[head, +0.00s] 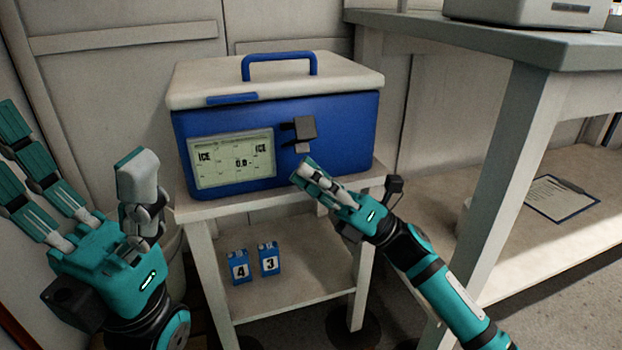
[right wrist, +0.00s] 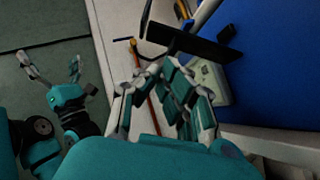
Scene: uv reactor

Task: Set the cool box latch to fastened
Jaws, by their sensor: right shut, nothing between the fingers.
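The cool box (head: 350,135) is blue with a white lid and stands closed on a small pale table. Its latch (head: 302,128) is a dark grey block on the front, right of the display panel; I cannot tell whether it is fastened. My right gripper (head: 303,170) is shut and empty, with its fingertips just below the latch. In the right wrist view the fingers (right wrist: 165,75) are close to a dark flat plate (right wrist: 195,45), probably the latch, beside the blue box wall (right wrist: 275,60). My left gripper (head: 85,165) is open and empty, left of the box.
The box has a blue carry handle (head: 280,62) on top and a display panel (head: 232,160) reading ICE.

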